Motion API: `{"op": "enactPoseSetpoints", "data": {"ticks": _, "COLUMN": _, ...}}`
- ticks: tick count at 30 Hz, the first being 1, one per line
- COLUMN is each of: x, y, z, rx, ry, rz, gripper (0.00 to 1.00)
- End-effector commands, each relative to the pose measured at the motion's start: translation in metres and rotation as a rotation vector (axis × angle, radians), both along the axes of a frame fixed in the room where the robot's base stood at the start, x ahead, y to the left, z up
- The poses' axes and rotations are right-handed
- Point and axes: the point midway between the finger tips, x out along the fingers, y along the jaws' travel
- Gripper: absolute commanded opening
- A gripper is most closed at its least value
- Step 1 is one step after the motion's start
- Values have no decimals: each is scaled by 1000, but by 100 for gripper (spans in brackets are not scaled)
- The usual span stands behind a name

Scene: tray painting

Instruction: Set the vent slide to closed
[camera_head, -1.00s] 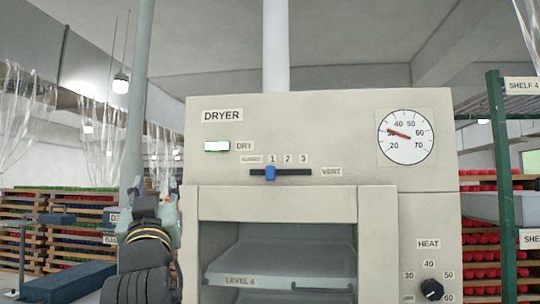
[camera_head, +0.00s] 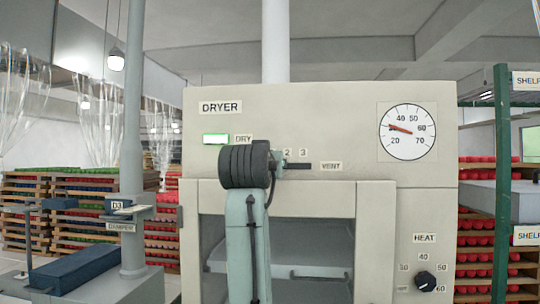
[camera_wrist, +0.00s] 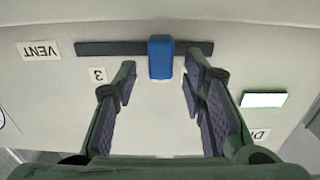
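The vent slide is a blue knob (camera_wrist: 160,57) on a dark horizontal slot (camera_wrist: 110,48) in the dryer's front. The wrist view is upside down, with the VENT label (camera_wrist: 39,50) at left and the 3 label (camera_wrist: 97,75) beside the slot. The knob stands part-way along the slot, nearer the end away from VENT. My gripper (camera_wrist: 158,78) is open and empty, its fingertips on either side of the knob's line; contact cannot be told. In the head view my arm hides the knob and the 1 and closed labels; the slot's right part (camera_head: 299,166) shows.
The dryer (camera_head: 330,110) has a lit DRY lamp (camera_head: 216,139), a round gauge (camera_head: 408,131) and a heat knob (camera_head: 425,281). Its open bay (camera_head: 325,247) lies below the slot. A green shelf post (camera_head: 502,190) stands at right, a grey pole (camera_head: 134,140) at left.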

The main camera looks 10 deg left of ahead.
Motion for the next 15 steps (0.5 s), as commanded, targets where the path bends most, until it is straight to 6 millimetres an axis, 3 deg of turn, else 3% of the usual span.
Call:
{"op": "enactPoseSetpoints", "data": {"ticks": 6, "x": 21, "y": 1, "z": 0, "rx": -1, "ry": 1, "rz": 0, "gripper": 38}}
{"op": "enactPoseSetpoints", "data": {"ticks": 15, "x": 23, "y": 1, "z": -1, "rx": 0, "ry": 0, "rz": 1, "gripper": 38}}
